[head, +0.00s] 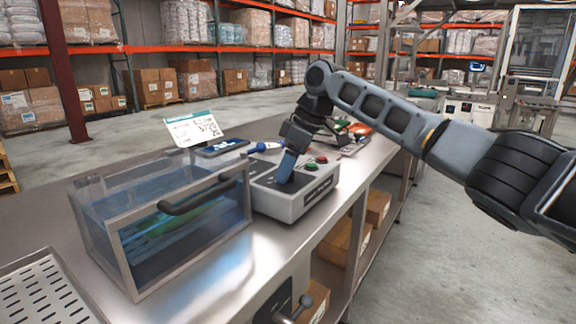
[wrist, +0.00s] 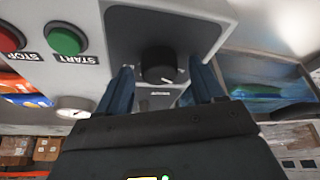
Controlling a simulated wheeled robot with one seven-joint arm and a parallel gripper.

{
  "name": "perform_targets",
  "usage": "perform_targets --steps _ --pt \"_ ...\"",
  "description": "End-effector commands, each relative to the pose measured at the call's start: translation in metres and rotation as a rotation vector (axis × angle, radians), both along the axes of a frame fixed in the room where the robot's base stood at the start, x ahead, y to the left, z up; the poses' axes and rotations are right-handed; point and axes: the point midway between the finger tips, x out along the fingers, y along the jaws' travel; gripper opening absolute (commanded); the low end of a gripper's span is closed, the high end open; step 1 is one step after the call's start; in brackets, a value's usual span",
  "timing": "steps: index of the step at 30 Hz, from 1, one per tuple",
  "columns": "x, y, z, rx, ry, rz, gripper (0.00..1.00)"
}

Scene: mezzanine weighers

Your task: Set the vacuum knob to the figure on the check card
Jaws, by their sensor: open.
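The vacuum knob (wrist: 157,64) is a round black knob in a dark recess of the grey control box (head: 310,202). A white mark shows on its lower right edge in the wrist view. My gripper (wrist: 160,70) is open, with one blue finger on each side of the knob. I cannot tell whether they touch it. In the head view my gripper (head: 286,168) points down over the box and hides the knob. The check card (head: 193,129) stands tilted behind the box. It carries printed figures too small to read surely.
Red stop (wrist: 10,38) and green start (wrist: 66,39) buttons sit beside the recess. A clear-walled chamber with a dark handle (head: 200,193) stands left of the box. A perforated tray (head: 45,295) lies at the near left. Colored items lie behind the box.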

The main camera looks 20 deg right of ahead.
Motion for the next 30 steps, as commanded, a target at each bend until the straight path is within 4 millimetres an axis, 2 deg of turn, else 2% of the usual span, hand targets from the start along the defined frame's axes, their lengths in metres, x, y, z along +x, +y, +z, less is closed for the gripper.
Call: perform_targets --steps 2,19,30 --pt "-0.0001 -0.0001 0.0001 0.0 0.0 0.0 0.68" --pt "-0.0002 -0.0002 0.0002 0.0 0.001 0.0 0.13" --pt "-0.0013 0.001 0.003 0.002 0.003 -0.069 0.13"
